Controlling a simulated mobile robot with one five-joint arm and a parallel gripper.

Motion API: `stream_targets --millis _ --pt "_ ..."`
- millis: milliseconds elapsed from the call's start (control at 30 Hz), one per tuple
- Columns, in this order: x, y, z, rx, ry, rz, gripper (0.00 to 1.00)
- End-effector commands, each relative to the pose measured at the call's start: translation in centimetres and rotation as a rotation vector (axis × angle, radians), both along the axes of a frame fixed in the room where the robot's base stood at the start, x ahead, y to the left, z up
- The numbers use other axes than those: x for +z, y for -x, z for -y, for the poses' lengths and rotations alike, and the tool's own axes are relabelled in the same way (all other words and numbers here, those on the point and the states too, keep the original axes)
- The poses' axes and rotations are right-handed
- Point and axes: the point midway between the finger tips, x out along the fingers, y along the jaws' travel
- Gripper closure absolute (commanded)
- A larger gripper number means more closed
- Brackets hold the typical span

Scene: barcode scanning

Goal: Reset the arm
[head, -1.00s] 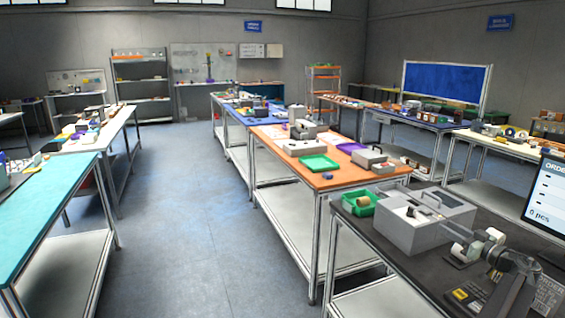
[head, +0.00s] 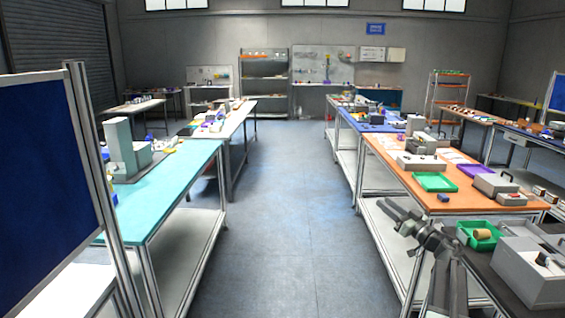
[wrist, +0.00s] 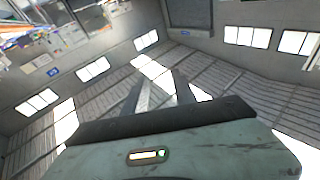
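My arm comes up from the bottom right of the head view, and my gripper (head: 392,208) is raised in front of the side of the orange table. In the wrist view, two grey fingers (wrist: 160,95) point away toward the wall and ceiling. They look apart, with nothing between them. The wrist camera is tilted, with bright windows and roof panels around the fingers. My gripper touches nothing that I can see.
The dark workbench at the bottom right holds a grey box (head: 525,275) and a green bin (head: 480,236). The orange table (head: 400,165) stands behind. A teal table (head: 170,185) and blue board (head: 45,180) are at left. The middle aisle (head: 285,220) is clear.

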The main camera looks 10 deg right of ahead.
Motion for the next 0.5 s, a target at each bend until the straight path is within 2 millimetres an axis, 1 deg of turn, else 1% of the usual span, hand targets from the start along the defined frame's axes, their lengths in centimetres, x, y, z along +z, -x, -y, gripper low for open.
stream_targets --millis 33,67,100,167,200,267,300,367,400,467,500 --pt "1.3 -2.3 -4.4 0.000 -0.023 0.025 0.67" --pt "1.9 -3.6 -6.6 -0.015 -0.042 0.040 0.67" --pt "2.7 -5.4 -9.7 -0.039 -0.068 0.057 0.67" --pt "3.5 -7.6 -14.4 -0.097 -0.114 0.064 0.67" --pt "3.6 -8.9 -17.3 -0.148 -0.147 0.053 0.67" --pt "2.9 -10.1 -21.4 -0.237 -0.192 0.001 0.67" --pt "1.6 -10.5 -23.8 -0.302 -0.216 -0.060 0.67" --pt "-1.2 -10.4 -26.9 -0.393 -0.234 -0.182 0.67" --pt "-3.6 -9.8 -28.7 -0.444 -0.236 -0.284 0.67" --pt "-7.5 -8.0 -31.1 -0.514 -0.219 -0.454 0.67" --pt "-10.4 -6.4 -32.4 -0.545 -0.194 -0.580 0.67"
